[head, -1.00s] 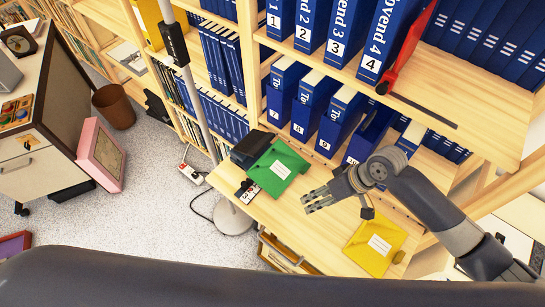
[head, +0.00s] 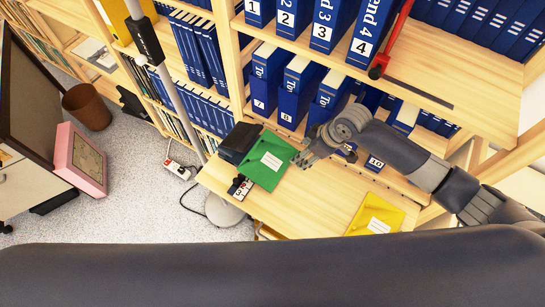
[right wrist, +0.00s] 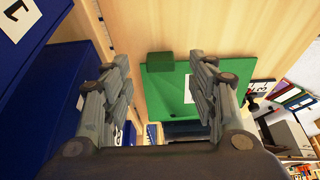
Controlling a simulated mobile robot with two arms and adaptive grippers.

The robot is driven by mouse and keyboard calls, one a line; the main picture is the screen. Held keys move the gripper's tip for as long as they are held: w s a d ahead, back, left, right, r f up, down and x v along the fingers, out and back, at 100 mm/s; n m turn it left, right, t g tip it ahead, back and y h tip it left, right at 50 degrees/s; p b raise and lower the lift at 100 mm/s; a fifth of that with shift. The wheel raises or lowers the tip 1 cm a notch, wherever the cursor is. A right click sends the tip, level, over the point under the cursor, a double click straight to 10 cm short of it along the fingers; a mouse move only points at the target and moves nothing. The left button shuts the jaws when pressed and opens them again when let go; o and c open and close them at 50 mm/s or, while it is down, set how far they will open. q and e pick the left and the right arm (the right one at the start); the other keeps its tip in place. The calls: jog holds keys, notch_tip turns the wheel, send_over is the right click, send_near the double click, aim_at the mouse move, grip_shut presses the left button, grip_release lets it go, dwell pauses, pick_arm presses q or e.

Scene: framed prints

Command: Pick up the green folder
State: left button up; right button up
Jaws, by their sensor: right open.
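The green folder (head: 265,165), with a white label, lies at the left part of the wooden desk-height shelf. In the right wrist view the green folder (right wrist: 165,95) shows between and beyond my fingers, with a darker green block at its edge. My right gripper (head: 306,158) is just right of the folder in the head view. It is open and empty, its fingers spread in the right wrist view (right wrist: 160,62). I cannot tell whether a finger touches the folder. My left gripper is out of view.
A black box (head: 239,142) stands against the folder's left side. A yellow folder (head: 372,217) lies at the right of the same shelf. Blue binders (head: 298,90) stand behind, close to my right arm. A pole (head: 167,85) rises at the left.

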jog(key=x, duration=0.3)
jog(key=shift+a, duration=0.15)
jog(key=shift+w+a+f, duration=0.1)
jog(key=shift+w+f, duration=0.05)
jog(key=shift+f, duration=0.2)
jog(key=shift+c, duration=1.4)
jog(key=c, duration=0.9)
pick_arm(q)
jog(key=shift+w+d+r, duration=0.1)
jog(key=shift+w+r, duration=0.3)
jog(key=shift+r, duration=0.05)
pick_arm(e)
jog(key=shift+c, duration=0.3)
jog(key=shift+r, duration=0.15)
